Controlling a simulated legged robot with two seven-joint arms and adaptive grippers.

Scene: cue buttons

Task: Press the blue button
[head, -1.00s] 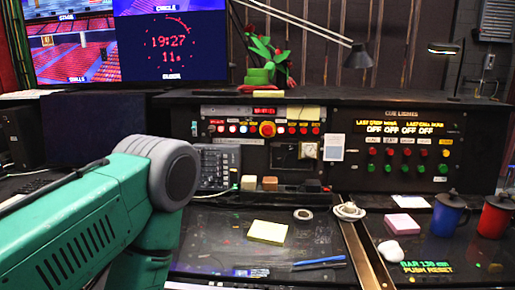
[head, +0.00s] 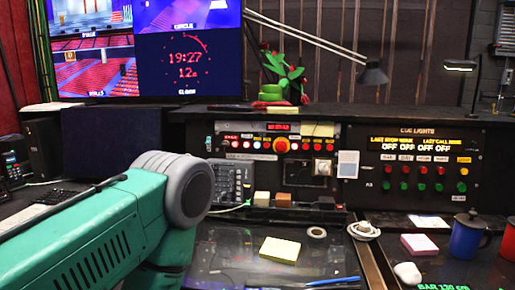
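A black control panel (head: 240,170) stands at the back of the desk, with a row of small round buttons around a large red-orange button (head: 281,145). The others in the row look red or white. My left arm, green with a grey joint, comes in from the left, below and left of the panel. Neither gripper is in view.
A cue lights panel (head: 425,165) with red and green buttons stands to the right. A yellow note pad (head: 280,249), a blue pen (head: 333,281), a tape roll (head: 317,232), a pink pad (head: 419,244) and a blue mug (head: 467,236) lie or stand on the desk. A lamp (head: 373,73) overhangs the back.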

